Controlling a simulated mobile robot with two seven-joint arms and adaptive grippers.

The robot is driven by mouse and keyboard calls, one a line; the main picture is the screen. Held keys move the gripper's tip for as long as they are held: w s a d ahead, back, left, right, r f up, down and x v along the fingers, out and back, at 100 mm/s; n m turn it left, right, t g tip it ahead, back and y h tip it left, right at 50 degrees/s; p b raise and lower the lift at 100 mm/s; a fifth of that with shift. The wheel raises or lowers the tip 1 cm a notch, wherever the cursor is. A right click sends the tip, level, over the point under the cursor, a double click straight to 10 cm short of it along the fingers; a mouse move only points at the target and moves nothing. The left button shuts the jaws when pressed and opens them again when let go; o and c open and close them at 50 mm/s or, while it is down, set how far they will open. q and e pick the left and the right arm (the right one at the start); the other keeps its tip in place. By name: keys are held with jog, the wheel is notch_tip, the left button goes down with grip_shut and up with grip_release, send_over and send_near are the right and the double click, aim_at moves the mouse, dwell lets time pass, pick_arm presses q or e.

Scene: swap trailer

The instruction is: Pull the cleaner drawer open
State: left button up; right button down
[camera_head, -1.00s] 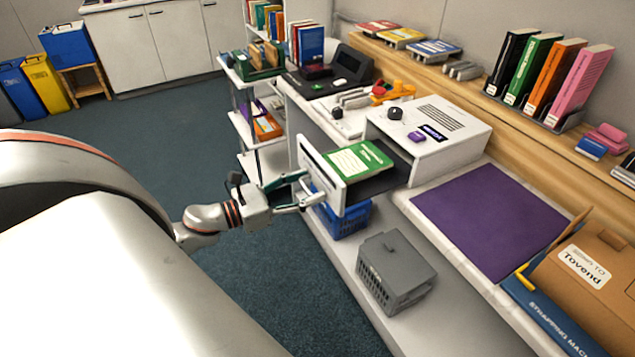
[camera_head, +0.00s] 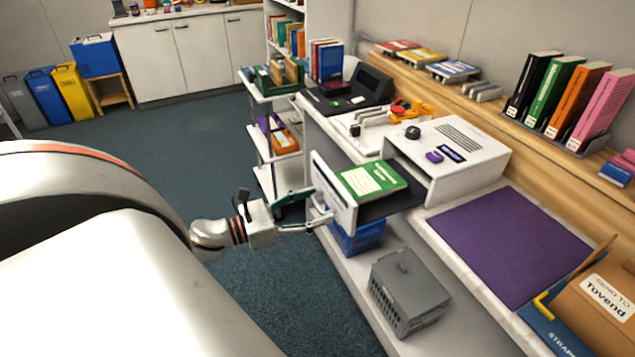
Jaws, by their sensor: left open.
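The cleaner (camera_head: 455,147) is a white box with a black knob and a purple button on top, on the counter. Its drawer (camera_head: 334,192) is out toward the left, with its white front standing clear of the box. A green book (camera_head: 371,180) lies on the drawer's dark tray. My left gripper (camera_head: 326,209) is open at the outer face of the drawer front, near its lower part. Whether its fingertips touch the front or a handle I cannot tell. My right gripper is out of view.
Below the drawer are a blue crate (camera_head: 358,238) and a grey lidded crate (camera_head: 408,293) on a low shelf. A purple mat (camera_head: 508,245) lies right of the cleaner. A shelf cart (camera_head: 268,135) stands behind. The floor at left is clear.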

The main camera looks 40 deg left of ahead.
pick_arm(q)
jog(key=v, duration=1.1)
jog(key=shift+d, duration=0.15)
